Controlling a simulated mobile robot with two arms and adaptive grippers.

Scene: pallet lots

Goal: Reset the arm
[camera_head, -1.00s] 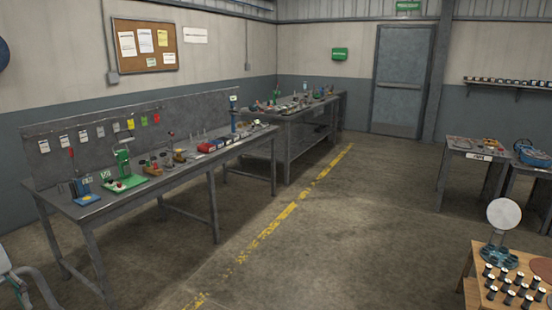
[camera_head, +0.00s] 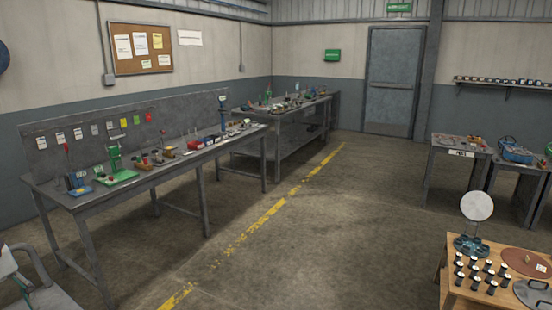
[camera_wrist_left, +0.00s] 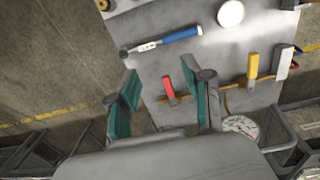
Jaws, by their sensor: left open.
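My left gripper (camera_wrist_left: 160,88) shows in the left wrist view, its two teal-padded fingers spread apart with nothing between them. It is above a grey surface (camera_wrist_left: 205,58) that carries tools. A blue-handled tool (camera_wrist_left: 165,40) lies beyond the fingertips. A red-handled tool (camera_wrist_left: 169,90) appears between the fingers in the picture, but is not gripped. A yellow-handled tool (camera_wrist_left: 252,68) and a round dial gauge (camera_wrist_left: 240,127) are to the right.
A long workbench (camera_head: 160,178) with fixtures stands at left, with a second bench (camera_head: 290,115) behind. A wooden table (camera_head: 455,298) with several black cylinders is at lower right. A grey table (camera_head: 452,150) stands at right. The floor (camera_head: 340,230) between them is clear, with a worn yellow line.

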